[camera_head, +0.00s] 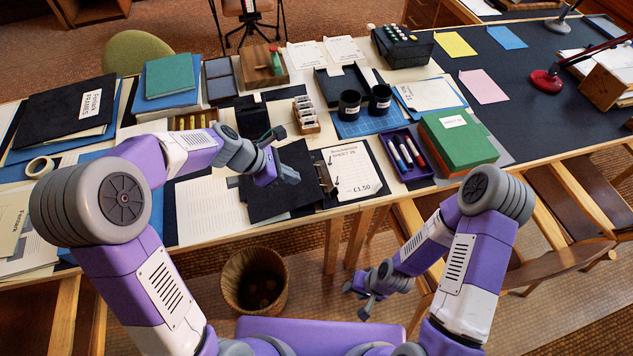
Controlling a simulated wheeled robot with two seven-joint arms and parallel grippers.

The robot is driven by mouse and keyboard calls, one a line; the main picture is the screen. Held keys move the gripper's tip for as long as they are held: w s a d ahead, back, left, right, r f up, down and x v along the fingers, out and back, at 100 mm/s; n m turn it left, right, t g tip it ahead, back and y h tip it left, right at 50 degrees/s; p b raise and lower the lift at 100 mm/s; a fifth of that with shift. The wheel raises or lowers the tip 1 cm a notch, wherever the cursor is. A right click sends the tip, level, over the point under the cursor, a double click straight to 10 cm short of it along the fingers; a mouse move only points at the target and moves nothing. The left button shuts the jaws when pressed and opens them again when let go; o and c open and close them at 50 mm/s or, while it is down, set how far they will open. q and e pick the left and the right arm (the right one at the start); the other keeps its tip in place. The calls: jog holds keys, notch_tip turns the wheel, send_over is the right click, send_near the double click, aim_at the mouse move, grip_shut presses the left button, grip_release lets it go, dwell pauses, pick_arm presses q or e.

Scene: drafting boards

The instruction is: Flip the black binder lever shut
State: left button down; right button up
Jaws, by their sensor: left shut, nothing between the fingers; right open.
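The black binder (268,205) lies open near the front edge of the table. Its bare black cover is on the left, and a white printed sheet (352,172) lies in its right half. The metal ring and lever mechanism (324,179) shows between them, too small to tell the lever's exact angle. My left gripper (294,177) is shut and empty, above the black cover just left of the mechanism; I cannot tell whether it touches anything. My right gripper (356,300) is open and empty, low in front of the table, away from the binder.
A purple tray of markers (424,170) and a green box (458,140) stand right of the binder. A small rack (306,116) and two black cups (349,104) stand behind it. Papers (208,212) lie left. A wicker bin (254,282) is on the floor.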

pick_arm(q)
jog(key=b, duration=0.4)
send_near(335, 191)
jog(key=f, duration=0.3)
jog(key=shift+d+f, duration=0.2)
jog(key=shift+f, duration=0.15)
jog(key=d, duration=0.1)
jog(key=w+d+f, duration=0.1)
jog(key=shift+d+f+b, duration=0.15)
jog(key=shift+d+b, duration=0.25)
jog(key=shift+w+d+f, duration=0.1)
jog(key=shift+d, duration=0.15)
